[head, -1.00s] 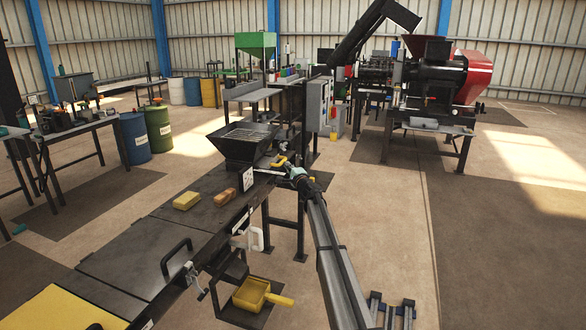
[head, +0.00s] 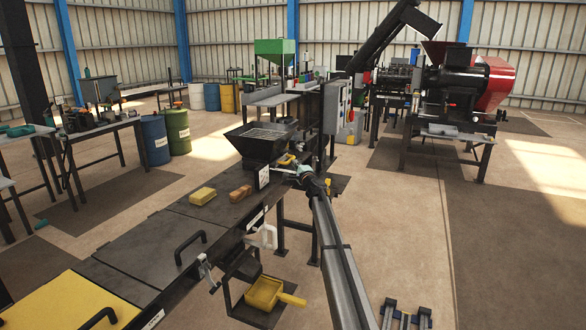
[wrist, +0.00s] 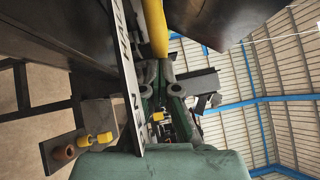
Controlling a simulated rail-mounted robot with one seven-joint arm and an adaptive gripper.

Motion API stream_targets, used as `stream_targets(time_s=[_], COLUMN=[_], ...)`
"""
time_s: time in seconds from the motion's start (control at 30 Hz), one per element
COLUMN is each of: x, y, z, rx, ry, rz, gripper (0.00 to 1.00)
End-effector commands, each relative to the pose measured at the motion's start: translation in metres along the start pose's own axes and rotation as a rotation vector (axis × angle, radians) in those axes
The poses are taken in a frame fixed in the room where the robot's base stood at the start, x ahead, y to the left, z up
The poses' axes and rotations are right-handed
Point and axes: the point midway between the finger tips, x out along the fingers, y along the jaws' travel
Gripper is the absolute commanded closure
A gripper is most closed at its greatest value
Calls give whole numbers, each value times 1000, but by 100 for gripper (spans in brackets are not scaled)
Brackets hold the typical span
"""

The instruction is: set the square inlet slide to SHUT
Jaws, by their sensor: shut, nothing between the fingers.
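The square inlet slide shows by its yellow handle (head: 286,160) at the right foot of the black hopper (head: 262,147). In the wrist view the yellow handle (wrist: 153,30) runs down from the top edge, just ahead of the fingertips. My gripper (head: 286,170) is shut and empty, close beside the handle; I cannot tell whether it touches. Its closed fingers also show in the wrist view (wrist: 160,72). A pale lettered plate (wrist: 127,75) stands left of the fingers, its words only partly readable. The slide's plate is hidden, so its setting cannot be read.
The black bench top (head: 190,225) carries a yellow block (head: 202,196) and a brown block (head: 240,192). A white handle (head: 269,236) and a yellow scoop (head: 270,293) are at its near side. A grey cabinet (head: 337,107) stands behind my arm. Open floor lies to the right.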

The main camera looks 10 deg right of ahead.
Motion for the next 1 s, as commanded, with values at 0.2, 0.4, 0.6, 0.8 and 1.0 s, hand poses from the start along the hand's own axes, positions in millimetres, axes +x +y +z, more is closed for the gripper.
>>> stream_targets(time_s=[0.2,0.4,0.6,0.8,1.0], x=[3,-11,-44,-88,-117], y=[1,2,1,0,0], z=[8,-4,-22,-23,-24], rx=[0,-1,1,1,1], ry=[-14,-12,-8,-5,-4], rz=[-1,-1,-1,-1,-1], gripper=[100,100,100,100,100])
